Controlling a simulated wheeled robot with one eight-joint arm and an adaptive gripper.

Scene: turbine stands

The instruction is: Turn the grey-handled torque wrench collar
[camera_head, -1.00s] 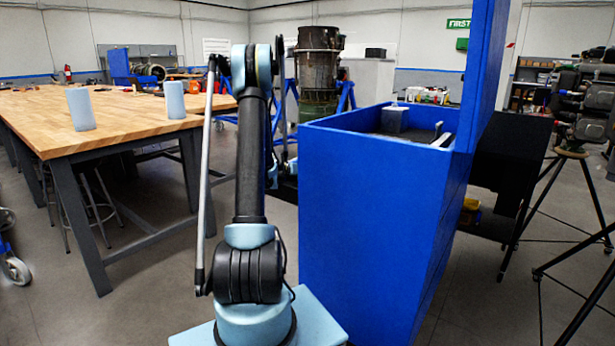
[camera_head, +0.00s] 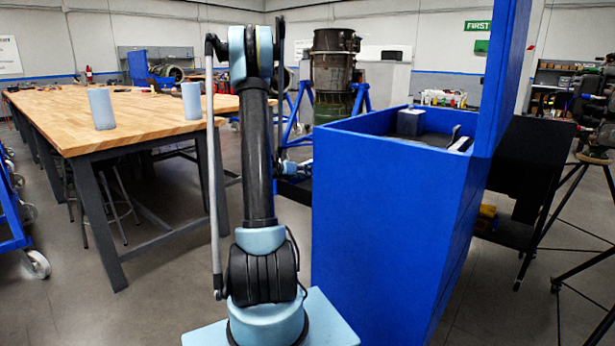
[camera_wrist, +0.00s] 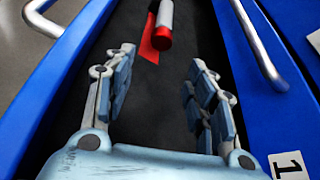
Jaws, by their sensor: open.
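In the wrist view a grey rod-shaped handle with a red band and a dark round end (camera_wrist: 163,28) shows at the top, beside a flat red piece (camera_wrist: 148,42). It looks like the grey-handled torque wrench, but only one end shows and the rest is cut off by the picture edge. It is over a dark surface between blue panels. My gripper (camera_wrist: 162,58) is open, with its fingers spread on both sides and nothing between them. The red-banded end is ahead of the fingertips and apart from them. In the head view I cannot make out the wrench.
Two metal drawer-type handles (camera_wrist: 260,45) flank the dark surface in the wrist view. A tall blue cabinet (camera_head: 385,220) stands right of my arm. A wooden-topped table (camera_head: 60,115) with two blue blocks is at left. A tripod (camera_head: 580,190) stands far right. Floor is open at lower left.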

